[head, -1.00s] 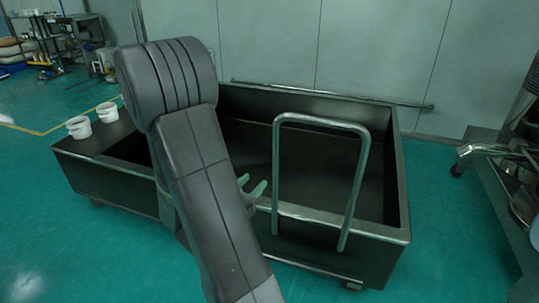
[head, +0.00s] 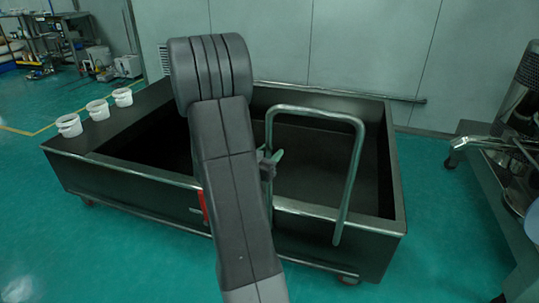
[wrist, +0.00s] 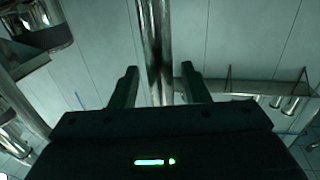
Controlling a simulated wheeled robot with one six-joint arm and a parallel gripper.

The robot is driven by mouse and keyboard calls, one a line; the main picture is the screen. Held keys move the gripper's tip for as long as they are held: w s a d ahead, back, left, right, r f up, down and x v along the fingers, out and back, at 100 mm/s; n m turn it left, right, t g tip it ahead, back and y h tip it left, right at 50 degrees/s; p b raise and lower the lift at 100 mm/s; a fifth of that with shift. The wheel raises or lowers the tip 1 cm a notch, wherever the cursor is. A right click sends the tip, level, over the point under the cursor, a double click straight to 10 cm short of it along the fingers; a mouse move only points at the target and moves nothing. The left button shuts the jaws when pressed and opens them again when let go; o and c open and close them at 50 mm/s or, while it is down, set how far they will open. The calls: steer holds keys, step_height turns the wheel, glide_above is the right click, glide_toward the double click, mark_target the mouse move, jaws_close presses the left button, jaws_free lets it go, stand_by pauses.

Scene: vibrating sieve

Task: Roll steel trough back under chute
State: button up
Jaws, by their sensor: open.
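The steel trough (head: 350,232) is a wide, dark, open box on casters, standing on the green floor in the head view. A bent tube handle (head: 350,185) rises from its near side. My gripper (head: 269,160) is at the handle's left post, partly hidden by my arm. In the wrist view my open gripper (wrist: 158,70) has the steel post (wrist: 154,30) between its two fingers, with gaps showing at the sides. I cannot tell how deep the post sits between the fingers. No chute can be made out for sure.
Several white buckets (head: 97,109) stand on the trough's flat left top. A steel machine on a frame (head: 500,170) stands at the right, with floor between it and the trough. A pale wall (head: 350,50) is close behind. Shelving (head: 45,45) is at the far left.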

steer(key=shift+w, duration=0.1)
jaws_close()
steer(key=shift+d, duration=0.15)
